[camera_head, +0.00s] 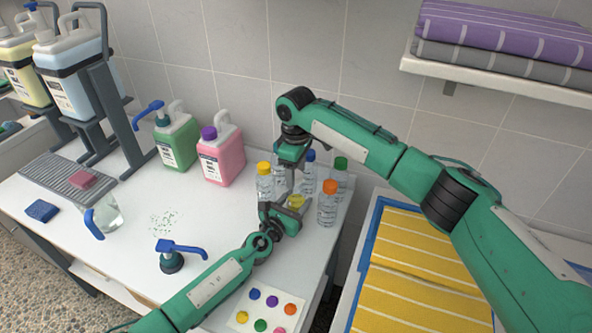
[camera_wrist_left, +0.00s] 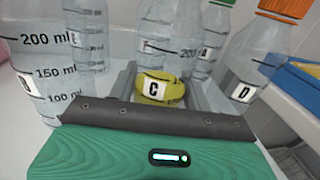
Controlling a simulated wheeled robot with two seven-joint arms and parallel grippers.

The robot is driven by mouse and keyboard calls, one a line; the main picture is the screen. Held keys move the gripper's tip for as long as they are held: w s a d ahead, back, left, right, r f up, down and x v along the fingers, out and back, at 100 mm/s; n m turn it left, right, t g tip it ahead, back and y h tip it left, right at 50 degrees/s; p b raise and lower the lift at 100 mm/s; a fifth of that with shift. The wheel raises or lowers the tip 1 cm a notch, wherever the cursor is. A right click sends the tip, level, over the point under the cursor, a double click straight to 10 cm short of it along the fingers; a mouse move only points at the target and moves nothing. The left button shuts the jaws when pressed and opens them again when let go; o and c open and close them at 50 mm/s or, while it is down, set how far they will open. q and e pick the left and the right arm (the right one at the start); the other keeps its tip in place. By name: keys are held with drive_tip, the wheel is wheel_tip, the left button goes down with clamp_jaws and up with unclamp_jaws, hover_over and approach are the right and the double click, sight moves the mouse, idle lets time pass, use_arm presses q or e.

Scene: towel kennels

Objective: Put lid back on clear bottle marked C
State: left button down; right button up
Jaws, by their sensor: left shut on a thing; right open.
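My right gripper (camera_head: 286,180) is open and points down among the bottles, behind the left one. Clear bottles with several cap colours stand around: yellow-orange (camera_head: 264,185), blue (camera_head: 310,175), green (camera_head: 340,180) and orange (camera_head: 327,207). In the left wrist view, labels F, A and D read on bottles; I cannot find a bottle clearly labelled C.
A white card with coloured dots (camera_head: 243,318) lies at the front. Green (camera_head: 178,145) and pink (camera_head: 222,160) jugs stand at the back. Yellow towels (camera_head: 415,275) lie right.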

wheel_tip(320, 180, up, 12)
idle(0.6)
use_arm(q)
drive_tip(key=c, duration=0.6)
unclamp_jaws()
drive_tip(key=shift+o, duration=0.2)
drive_tip(key=shift+s+a, duration=0.1)
drive_tip(key=v, duration=1.3)
drive_tip(key=shift+s+a+p, duration=0.2)
drive_tip(key=shift+p, duration=0.15)
use_arm(e)
drive_tip(key=shift+r, duration=0.35)
